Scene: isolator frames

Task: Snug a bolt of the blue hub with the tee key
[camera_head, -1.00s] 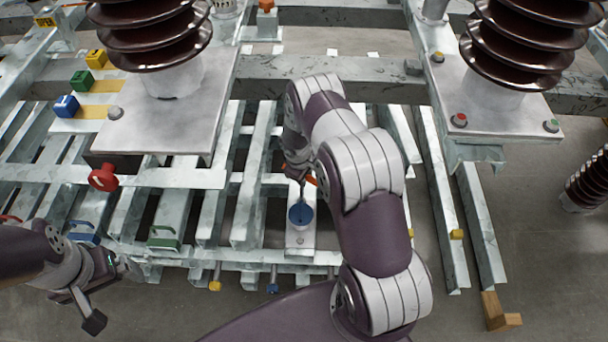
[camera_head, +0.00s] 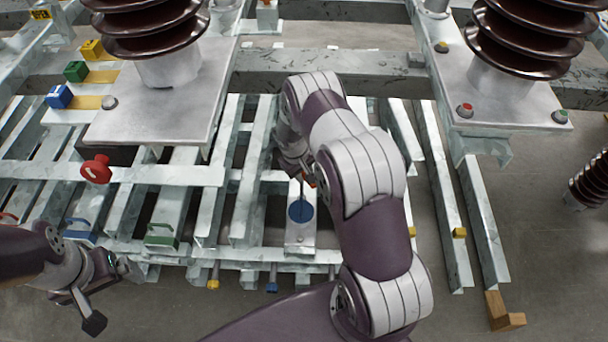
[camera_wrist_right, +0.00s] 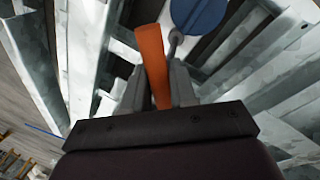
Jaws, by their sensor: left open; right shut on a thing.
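The blue hub (camera_head: 301,212) is a round blue disc on a pale metal plate, low in the middle of the head view. It also shows at the top of the right wrist view (camera_wrist_right: 203,10). My right gripper (camera_head: 302,178) is just above the hub and shut on the tee key. The key's orange handle (camera_wrist_right: 153,62) sits between the fingers, and its grey shaft (camera_wrist_right: 175,42) points at the hub's edge. Whether the tip sits on a bolt cannot be told; the bolts are too small to see. My left gripper (camera_head: 92,308) is open and empty at the lower left.
Galvanised beams surround the hub. Brown insulators (camera_head: 150,30) stand on plates behind.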

